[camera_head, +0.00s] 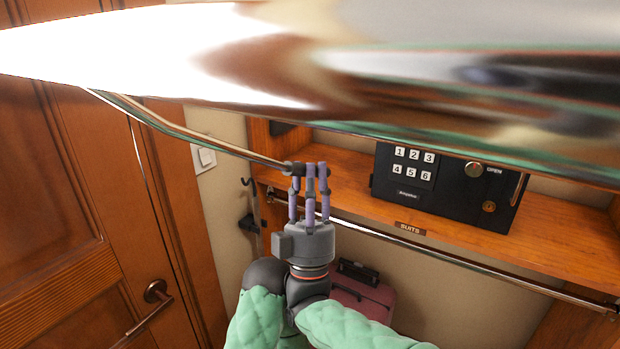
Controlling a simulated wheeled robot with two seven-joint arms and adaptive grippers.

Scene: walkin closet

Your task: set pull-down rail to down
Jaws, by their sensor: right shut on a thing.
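A large chrome bar (300,55), very close to the camera and blurred, crosses the top of the view; it appears to be the pull-down rail. A thin metal rod (190,133) runs from under its left part down to the right, ending in a dark tip. My right gripper (308,170), with purple fingers pointing up, is shut on the lower end of this rod. The rod's upper end is hidden behind the bar. My left gripper is out of view.
Behind my right gripper, a wooden shelf (570,258) holds a black safe (445,190). A fixed hanging rail (440,250) runs under a "SUITS" label. A dark red suitcase (375,300) stands below. A wooden door (45,200) with a handle (150,312) is at left.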

